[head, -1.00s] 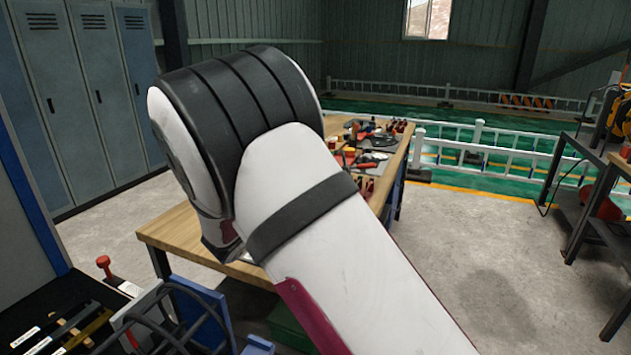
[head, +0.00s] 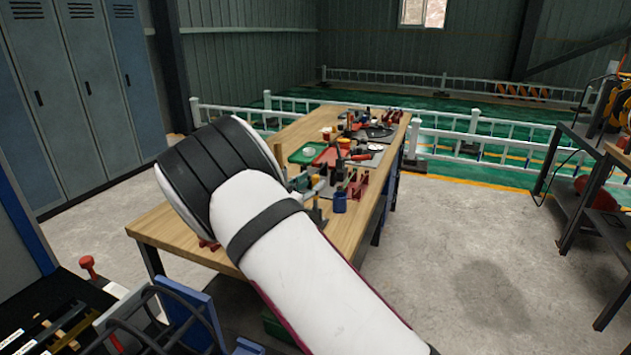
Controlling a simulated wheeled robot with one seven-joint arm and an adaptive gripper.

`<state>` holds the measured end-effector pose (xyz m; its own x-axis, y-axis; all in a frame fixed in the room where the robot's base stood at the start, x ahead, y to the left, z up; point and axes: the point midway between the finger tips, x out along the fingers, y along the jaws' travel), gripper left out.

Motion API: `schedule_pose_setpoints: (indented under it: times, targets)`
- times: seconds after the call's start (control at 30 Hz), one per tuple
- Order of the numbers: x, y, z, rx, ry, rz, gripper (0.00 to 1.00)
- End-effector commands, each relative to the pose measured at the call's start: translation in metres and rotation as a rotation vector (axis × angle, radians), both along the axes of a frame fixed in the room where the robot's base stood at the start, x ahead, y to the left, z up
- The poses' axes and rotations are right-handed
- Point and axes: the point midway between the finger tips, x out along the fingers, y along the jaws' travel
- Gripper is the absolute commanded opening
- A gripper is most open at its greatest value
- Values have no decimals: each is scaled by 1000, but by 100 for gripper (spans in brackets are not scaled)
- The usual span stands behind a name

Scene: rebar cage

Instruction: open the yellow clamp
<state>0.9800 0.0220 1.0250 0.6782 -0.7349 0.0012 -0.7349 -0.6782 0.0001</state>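My arm (head: 280,250) reaches from the bottom of the head view up to a dark-banded joint over the near left part of the wooden workbench (head: 165,228). My gripper is not visible; the arm hides whatever lies behind it. Just right of the joint, a small upright fixture with a yellowish part (head: 318,185) stands on the bench. It may be the yellow clamp, but it is too small to tell for sure, and I cannot tell whether it is open or shut.
A blue cup (head: 340,203) and red stands (head: 358,188) are near the bench's right edge. Green (head: 308,152) and red trays and several tools lie farther back. A rack with blue panels (head: 190,312) stands at lower left.

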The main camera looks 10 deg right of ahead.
Motion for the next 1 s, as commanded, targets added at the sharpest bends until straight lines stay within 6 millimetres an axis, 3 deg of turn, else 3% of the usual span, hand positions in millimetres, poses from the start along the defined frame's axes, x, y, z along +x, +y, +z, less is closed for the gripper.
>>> schedule_pose_setpoints:
  times: [0.23,0.57,0.6,0.77,1.0]
  targets:
    - [18,-19,0,1,0,0,38]
    - [21,-22,0,1,1,1,38]
    - [21,-22,0,1,1,1,36]
    - [21,-22,0,1,1,1,0]
    - [20,-22,0,3,0,1,0]
